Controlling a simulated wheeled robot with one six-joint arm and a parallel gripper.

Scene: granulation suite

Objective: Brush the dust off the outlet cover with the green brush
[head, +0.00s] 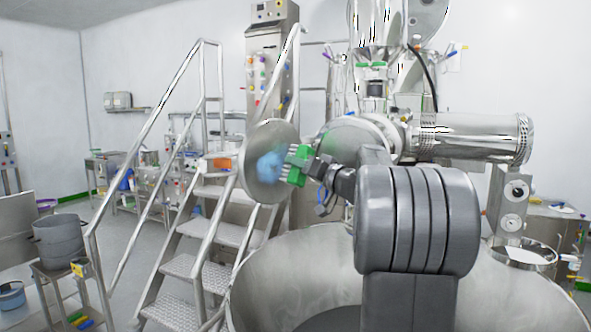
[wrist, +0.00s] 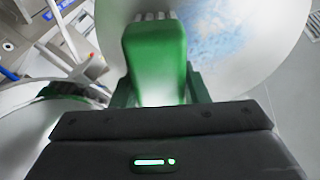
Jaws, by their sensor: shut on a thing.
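The outlet cover (head: 257,187) is a round steel disc standing open in the middle of the head view. A patch of pale blue dust (head: 269,167) lies on its face, right of its middle. My gripper (head: 307,165) is shut on the green brush (head: 297,158), whose pale bristles point left at the cover beside the dust. In the wrist view the green brush (wrist: 156,55) sits between the fingers, and the cover (wrist: 262,62) with its blue dust (wrist: 212,38) fills the area behind it. I cannot tell whether the bristles touch the cover.
A steel stair with handrails (head: 205,225) stands left of and behind the cover. A large steel bowl (head: 290,270) lies below my arm. A horizontal steel cylinder (head: 465,140) is at the right. A grey pot (head: 62,240) sits on a stand at the far left.

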